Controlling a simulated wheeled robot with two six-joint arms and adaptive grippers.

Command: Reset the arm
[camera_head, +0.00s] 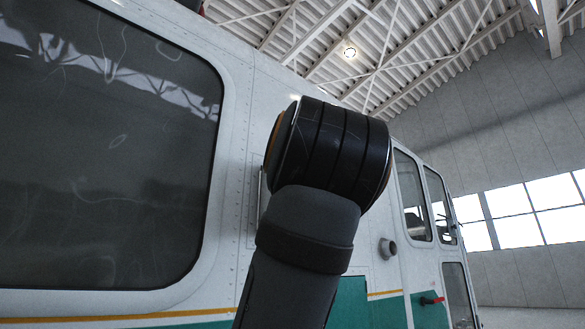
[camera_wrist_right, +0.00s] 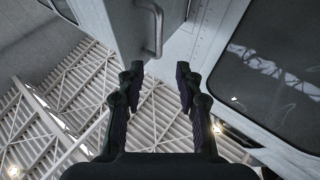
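A dark arm of mine rises from the bottom middle of the head view, with its thick black joint in front of the helicopter (camera_head: 236,150). No gripper shows in that view. In the right wrist view, my right gripper (camera_wrist_right: 158,80) is open, its two dark fingers apart with nothing between them. A grey metal handle (camera_wrist_right: 152,28) on a pale panel (camera_wrist_right: 115,25) lies just beyond the fingertips, apart from them. The panel seems to stand out from the helicopter's side. My left gripper is not in view.
The white and green helicopter side is close, with a large dark window (camera_head: 105,150) at left, also in the right wrist view (camera_wrist_right: 275,75). A round grey fitting (camera_head: 388,249) and a red-tipped part (camera_head: 432,300) stick out right of the arm. Hangar windows (camera_head: 520,215) are far behind.

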